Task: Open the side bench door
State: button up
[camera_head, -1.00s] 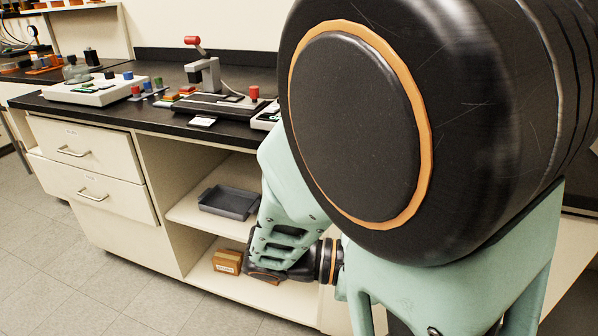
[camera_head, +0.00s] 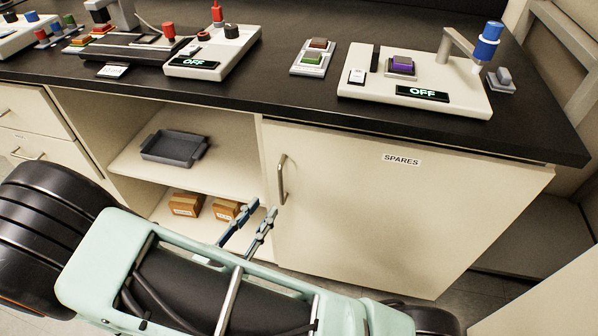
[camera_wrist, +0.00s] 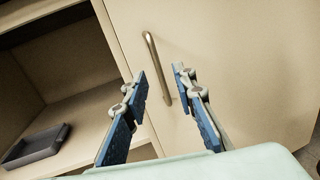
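The side bench door (camera_head: 400,205) is a cream panel labelled SPARES (camera_head: 401,160), at the right of the bench, and looks closed. Its vertical metal bar handle (camera_head: 282,180) is near the door's left edge. In the wrist view the handle (camera_wrist: 156,68) stands upright just beyond my fingers. My gripper (camera_head: 255,222) is open, its two blue-padded fingers pointing toward the handle. In the wrist view my gripper (camera_wrist: 160,85) has the lower end of the handle appearing between its fingertips. Whether the fingers reach around the handle in depth I cannot tell; no contact shows.
Left of the door is an open shelf bay with a grey tray (camera_head: 174,147) and cardboard boxes (camera_head: 187,204) below. The black benchtop (camera_head: 300,95) overhangs the door and carries instruments, including a white unit (camera_head: 415,85) reading OFF. Floor shows at right.

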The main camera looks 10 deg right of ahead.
aim_at(280, 186)
jog(key=shift+n+y, duration=0.4)
jog(key=shift+y, duration=0.1)
jog(key=x, duration=0.3)
jog(key=b+x, duration=0.1)
jog(key=x, duration=0.3)
jog(key=b+x, duration=0.1)
jog(key=x, duration=0.2)
jog(key=shift+w+f, duration=0.25)
jog(key=shift+f, duration=0.15)
grip_shut()
